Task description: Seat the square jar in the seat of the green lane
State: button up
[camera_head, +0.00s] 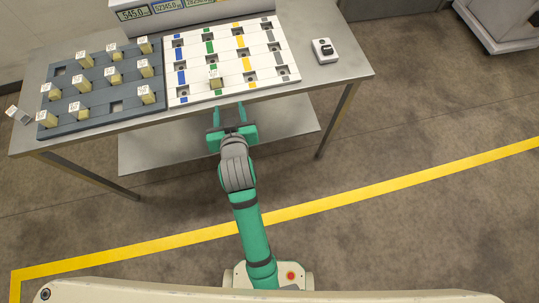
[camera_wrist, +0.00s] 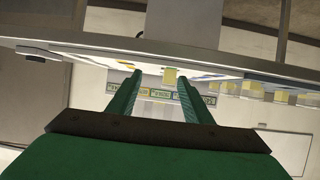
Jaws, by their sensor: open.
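A yellowish square jar (camera_head: 215,84) with a white label stands at the near-row seat of the green lane (camera_head: 209,47) on the white board (camera_head: 226,76). I cannot tell whether it is fully down in the seat. My gripper (camera_head: 228,108) is open and empty, just off the table's front edge and pointing toward the board. In the wrist view a yellowish jar (camera_wrist: 170,76) shows beyond and between my open fingers (camera_wrist: 160,77), apart from them.
A dark grey rack (camera_head: 90,112) with several similar labelled jars stands left of the board. A small white device (camera_head: 324,50) lies right of it on the steel table (camera_head: 345,75). A display box (camera_head: 170,10) stands behind. Other lanes' seats look empty.

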jog(key=s+d+f+m+t+h, duration=0.1)
jog(key=s+d+f, duration=0.35)
jog(key=s, duration=0.35)
jog(key=s+d+f, duration=0.3)
jog(key=s+d, duration=0.2)
jog(key=s, duration=0.3)
jog(key=s+d+r+m+h, duration=0.1)
jog(key=s+d, duration=0.1)
jog(key=s, duration=0.6)
jog(key=s+d+r+t+h, duration=0.1)
jog(key=s+r, duration=0.1)
jog(key=s, duration=0.5)
jog(key=shift+s+d+r+m+t, duration=0.3)
jog(key=shift+s+d+m, duration=0.1)
jog(key=shift+c, duration=0.4)
